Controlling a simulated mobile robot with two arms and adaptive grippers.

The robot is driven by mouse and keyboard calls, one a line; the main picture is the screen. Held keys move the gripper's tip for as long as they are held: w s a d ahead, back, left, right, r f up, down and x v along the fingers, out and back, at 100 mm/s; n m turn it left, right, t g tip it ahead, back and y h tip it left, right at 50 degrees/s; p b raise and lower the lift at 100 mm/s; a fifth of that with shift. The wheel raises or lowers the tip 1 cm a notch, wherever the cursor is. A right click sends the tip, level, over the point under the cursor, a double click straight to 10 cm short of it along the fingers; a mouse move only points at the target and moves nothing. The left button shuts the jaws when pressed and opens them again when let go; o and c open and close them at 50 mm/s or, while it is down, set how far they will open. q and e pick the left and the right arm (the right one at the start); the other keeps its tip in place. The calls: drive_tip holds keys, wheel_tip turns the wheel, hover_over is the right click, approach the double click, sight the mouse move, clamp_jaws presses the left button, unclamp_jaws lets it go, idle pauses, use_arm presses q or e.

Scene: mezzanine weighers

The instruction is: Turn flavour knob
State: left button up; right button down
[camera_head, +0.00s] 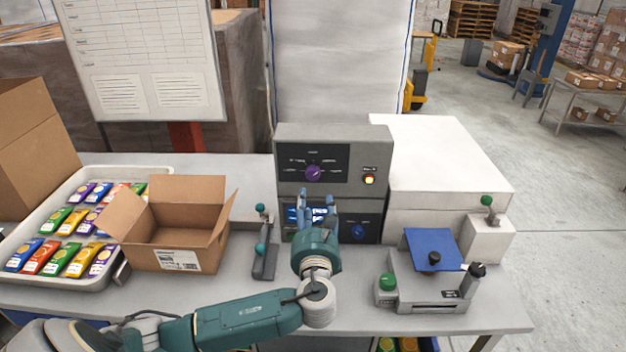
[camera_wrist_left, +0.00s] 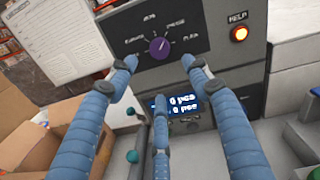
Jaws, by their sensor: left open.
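The purple flavour knob (camera_head: 313,173) sits on the black upper panel of the grey control box (camera_head: 288,143). In the left wrist view the knob (camera_wrist_left: 159,48) shows beyond my fingertips, with several labels around it and its pointer turned toward the upper right. My left gripper (camera_head: 317,198) is in front of the box, below the knob. In the left wrist view my left gripper (camera_wrist_left: 162,72) has its blue fingers spread open with nothing between them. The fingers look apart from the knob. My right gripper is not in view.
A lit help button (camera_head: 369,180) is right of the knob. A blue lower knob (camera_head: 358,231) and a display are below. An open carton (camera_head: 215,255) and a tray (camera_head: 92,285) of coloured packets stand left. A blue-topped device (camera_head: 430,246) stands right.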

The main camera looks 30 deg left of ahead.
sight(313, 177)
use_arm(q)
drive_tip(key=p+x, duration=0.3)
drive_tip(key=x, duration=0.6)
drive_tip(key=shift+w+a+r, duration=0.15)
drive_tip(key=shift+w, duration=0.1)
drive_tip(key=shift+w+a, duration=0.25)
drive_tip(key=shift+w, duration=0.15)
drive_tip(key=c, duration=1.2)
